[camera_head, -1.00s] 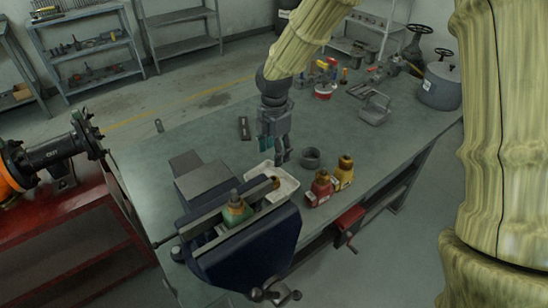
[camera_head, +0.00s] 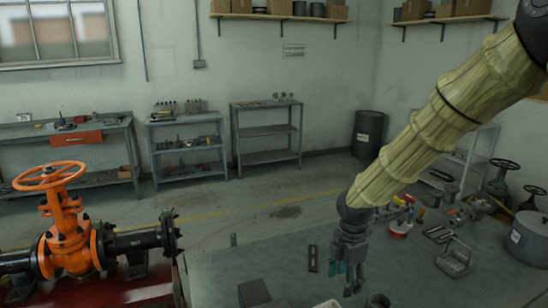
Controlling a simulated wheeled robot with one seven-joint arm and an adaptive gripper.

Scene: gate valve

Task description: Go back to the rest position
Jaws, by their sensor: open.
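My gripper (camera_head: 346,279) hangs at the end of my yellow-sleeved arm, over the grey workbench (camera_head: 217,271). Its fingers point down, apart, with nothing seen between them. A dark round cup (camera_head: 378,301) stands just below and right of it at the bottom edge. A white tray (camera_head: 327,304) shows only its top edge at the bottom.
A flat dark piece (camera_head: 313,258) lies left of my gripper. Shelves (camera_head: 266,133) and a dark barrel (camera_head: 368,134) line the back wall. The floor between is clear.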

